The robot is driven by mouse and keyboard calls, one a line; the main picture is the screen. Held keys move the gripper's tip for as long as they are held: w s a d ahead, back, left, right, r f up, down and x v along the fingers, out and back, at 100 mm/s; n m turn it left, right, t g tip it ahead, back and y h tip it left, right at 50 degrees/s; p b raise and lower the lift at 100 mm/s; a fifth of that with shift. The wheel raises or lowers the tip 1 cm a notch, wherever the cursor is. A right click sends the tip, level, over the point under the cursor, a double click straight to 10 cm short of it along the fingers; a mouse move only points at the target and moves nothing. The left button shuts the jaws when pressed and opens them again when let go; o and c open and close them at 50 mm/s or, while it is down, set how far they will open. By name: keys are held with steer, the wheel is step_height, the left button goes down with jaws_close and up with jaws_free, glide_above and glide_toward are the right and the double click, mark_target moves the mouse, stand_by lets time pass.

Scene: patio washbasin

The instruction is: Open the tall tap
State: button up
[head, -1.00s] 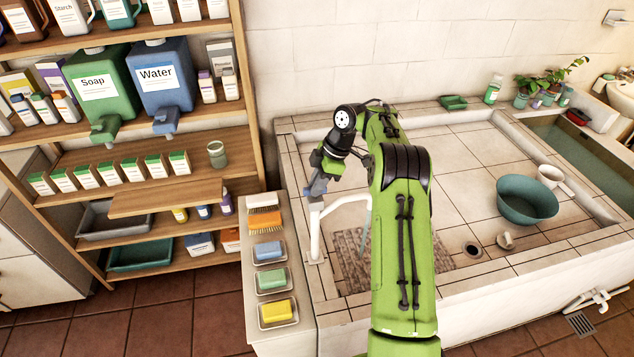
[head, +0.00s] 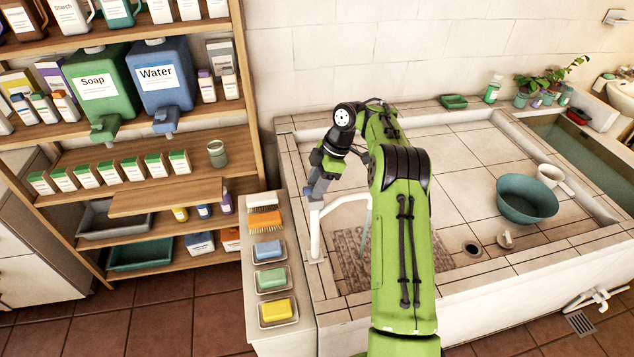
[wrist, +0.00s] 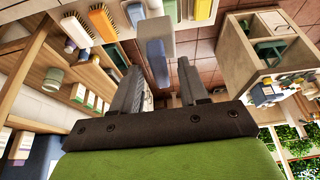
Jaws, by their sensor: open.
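The tall tap (head: 316,235) is a white pipe at the left edge of the tiled basin, with a spout reaching right behind my arm. A pale streak shows below the spout; I cannot tell if it is water. Its blue-grey handle (head: 313,191) is on top and partly hidden by my gripper (head: 321,181). In the wrist view, my gripper (wrist: 158,70) is open, with its dark fingers on either side of the blue-grey handle (wrist: 157,60). Gaps show beside the handle, and I cannot tell whether either finger touches it.
A ledge (head: 254,330) left of the tap holds brushes and soaps in dishes. A wooden shelf (head: 165,195) with bottles and boxes stands further left. A teal bowl (head: 527,200) and a white mug (head: 550,175) are in the basin's right part. The basin's back middle is clear.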

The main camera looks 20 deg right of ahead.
steer(key=v, duration=1.2)
steer(key=shift+a, duration=0.1)
